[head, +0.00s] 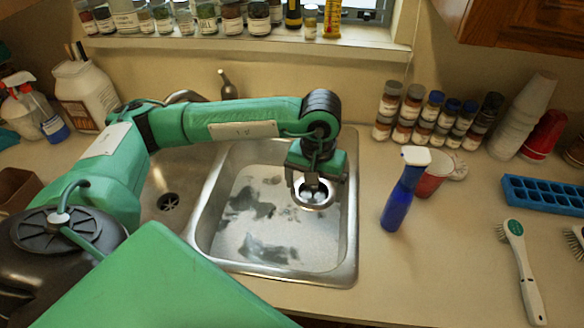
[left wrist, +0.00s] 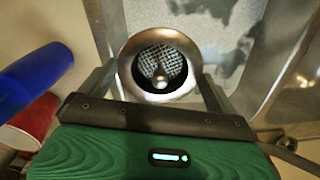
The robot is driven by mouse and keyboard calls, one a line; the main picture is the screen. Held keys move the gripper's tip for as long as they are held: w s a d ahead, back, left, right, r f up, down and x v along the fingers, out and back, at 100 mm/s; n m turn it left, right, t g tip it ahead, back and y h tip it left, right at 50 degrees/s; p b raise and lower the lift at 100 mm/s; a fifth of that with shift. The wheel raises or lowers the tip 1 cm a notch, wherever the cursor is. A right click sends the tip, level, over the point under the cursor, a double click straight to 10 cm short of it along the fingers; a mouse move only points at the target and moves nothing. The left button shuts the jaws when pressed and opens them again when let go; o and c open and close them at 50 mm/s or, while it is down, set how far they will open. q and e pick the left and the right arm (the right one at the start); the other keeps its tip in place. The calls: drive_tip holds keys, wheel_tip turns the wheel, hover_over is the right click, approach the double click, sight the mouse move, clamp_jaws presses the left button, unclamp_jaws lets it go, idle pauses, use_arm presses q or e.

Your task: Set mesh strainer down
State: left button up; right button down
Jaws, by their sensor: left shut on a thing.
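The mesh strainer (left wrist: 160,62) is a small round metal ring with a dark mesh middle and a central knob. My left gripper (left wrist: 160,85) is shut on it, with one finger on each side of the rim. In the head view the strainer (head: 313,196) hangs below my left gripper (head: 315,185), over the right part of the right sink basin (head: 260,258). How high it is above the basin floor I cannot tell. My right gripper is not in view.
The left basin has a dark drain (head: 168,202).

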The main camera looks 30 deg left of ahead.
use_arm(q)
wheel_tip(320, 180, down, 5)
drive_tip(key=w+a+n+b, duration=0.2)
drive_tip(key=w+n+b, duration=0.15)
drive_tip(key=b, duration=0.65)
drive_tip(key=p, duration=0.2)
hover_over(307, 236)
wheel_tip(307, 236, down, 14)
wheel_tip(307, 236, down, 2)
drive_tip(key=shift+f+n, duration=0.15)
drive_tip(key=shift+n, duration=0.3)
wheel_tip(307, 236, down, 3)
drive_tip(key=shift+s+a+r, duration=0.1)
drive_tip(key=shift+r, duration=0.1)
drive_tip(key=shift+f, duration=0.4)
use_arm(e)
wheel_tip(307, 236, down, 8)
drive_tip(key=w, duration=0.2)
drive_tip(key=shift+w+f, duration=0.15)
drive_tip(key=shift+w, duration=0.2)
use_arm(q)
drive_tip(key=shift+f, duration=0.1)
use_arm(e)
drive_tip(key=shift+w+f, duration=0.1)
